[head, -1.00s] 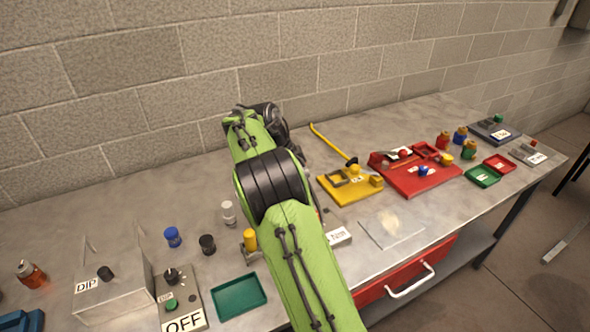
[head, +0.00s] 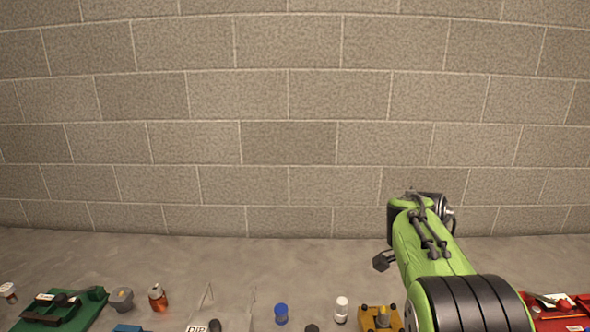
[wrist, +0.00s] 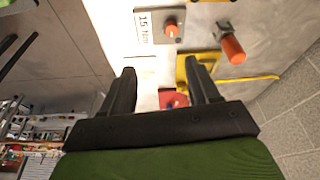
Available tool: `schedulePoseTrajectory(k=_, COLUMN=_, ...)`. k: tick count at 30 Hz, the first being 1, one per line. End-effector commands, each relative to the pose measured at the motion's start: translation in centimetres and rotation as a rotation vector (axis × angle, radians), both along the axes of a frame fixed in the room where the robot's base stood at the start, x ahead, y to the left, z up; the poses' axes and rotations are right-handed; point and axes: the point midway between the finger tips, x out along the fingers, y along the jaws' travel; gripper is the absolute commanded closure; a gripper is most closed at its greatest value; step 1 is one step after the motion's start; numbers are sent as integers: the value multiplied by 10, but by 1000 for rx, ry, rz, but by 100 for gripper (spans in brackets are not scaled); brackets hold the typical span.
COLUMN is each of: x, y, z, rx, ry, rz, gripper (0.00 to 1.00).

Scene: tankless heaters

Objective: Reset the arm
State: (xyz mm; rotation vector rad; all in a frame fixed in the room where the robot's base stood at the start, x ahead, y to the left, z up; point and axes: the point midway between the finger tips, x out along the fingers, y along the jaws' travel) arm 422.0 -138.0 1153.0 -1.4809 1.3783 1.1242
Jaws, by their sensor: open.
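My green arm reaches over the bench at the right of the head view, and part of my gripper (head: 383,262) shows as a dark piece left of its end, above the bench top. In the wrist view my gripper (wrist: 165,75) has its two black fingers spread apart, with nothing held between them. A yellow fixture (wrist: 186,72) and a red part (wrist: 170,98) show beyond and between the fingers, apart from them as far as I can tell.
The grey bench (head: 250,258) runs along a block wall. A green board (head: 60,312), an orange bottle (head: 158,298), a blue cap (head: 281,313), a white bottle (head: 341,310) and a red board (head: 565,312) line its front. The bench's back strip is clear.

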Motion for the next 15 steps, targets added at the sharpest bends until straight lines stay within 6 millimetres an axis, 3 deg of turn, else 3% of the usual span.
schedulePoseTrajectory(k=1, x=-16, y=7, z=13, rx=19, ry=-11, rz=94, gripper=40)
schedulePoseTrajectory(k=6, x=-71, y=37, z=39, rx=50, ry=-52, rz=463, gripper=40)
schedulePoseTrajectory(k=11, x=-128, y=70, z=47, rx=31, ry=-100, rz=816, gripper=40)
schedulePoseTrajectory(k=15, x=-180, y=101, z=39, rx=-27, ry=-142, rz=1120, gripper=40)
